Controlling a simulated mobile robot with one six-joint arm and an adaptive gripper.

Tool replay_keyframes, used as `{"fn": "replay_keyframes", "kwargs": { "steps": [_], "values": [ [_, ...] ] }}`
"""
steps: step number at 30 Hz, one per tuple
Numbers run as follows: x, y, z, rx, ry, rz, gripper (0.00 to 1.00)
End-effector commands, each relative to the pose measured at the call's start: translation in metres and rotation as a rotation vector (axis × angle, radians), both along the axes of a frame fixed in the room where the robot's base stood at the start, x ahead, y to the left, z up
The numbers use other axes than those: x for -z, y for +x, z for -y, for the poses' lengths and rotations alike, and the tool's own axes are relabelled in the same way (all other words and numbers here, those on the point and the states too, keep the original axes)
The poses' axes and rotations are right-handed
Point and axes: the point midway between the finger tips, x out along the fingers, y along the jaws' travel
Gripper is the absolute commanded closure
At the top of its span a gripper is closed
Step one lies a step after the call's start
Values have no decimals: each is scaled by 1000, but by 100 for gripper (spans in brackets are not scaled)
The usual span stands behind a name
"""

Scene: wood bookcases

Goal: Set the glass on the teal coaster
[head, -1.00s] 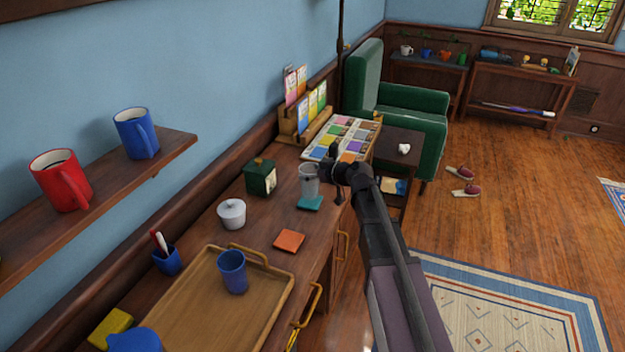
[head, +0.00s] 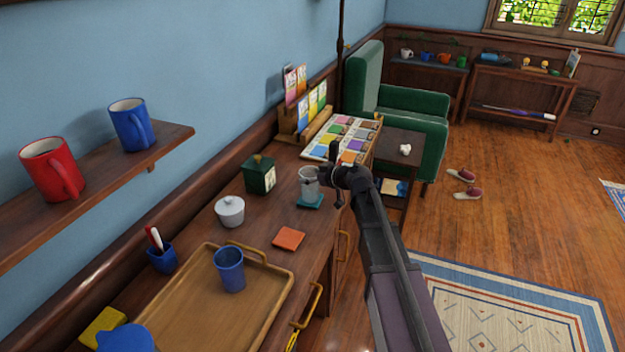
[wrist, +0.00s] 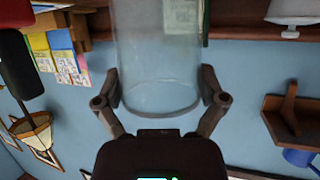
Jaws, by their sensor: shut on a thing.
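The clear glass (head: 309,187) is upright between the fingers of my gripper (head: 322,178), which is shut on it. In the wrist view the glass (wrist: 158,65) stands between the two fingers. The teal coaster (head: 317,204) lies on the desk directly under the glass, which hides part of it. The glass's base looks at or just above the coaster; I cannot tell whether they touch.
A dark green box (head: 259,174) and a lidded white pot (head: 230,211) stand to the left. An orange coaster (head: 288,238) lies nearer, beside the wooden tray (head: 262,308) holding a blue cup (head: 229,269). A colourful board (head: 345,138) lies behind.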

Motion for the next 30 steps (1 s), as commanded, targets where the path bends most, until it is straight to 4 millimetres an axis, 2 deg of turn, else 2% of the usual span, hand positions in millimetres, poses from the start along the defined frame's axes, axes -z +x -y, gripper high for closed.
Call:
{"fn": "replay_keyframes", "kwargs": {
  "steps": [12, 13, 14, 30],
  "values": [
    [3, 0, 0, 0, 0, 0, 71],
    [3, 0, 0, 0, 0, 0, 7],
    [3, 0, 0, 0, 0, 0, 0],
    [0, 0, 0, 1, 0, 0, 0]
  ]
}}
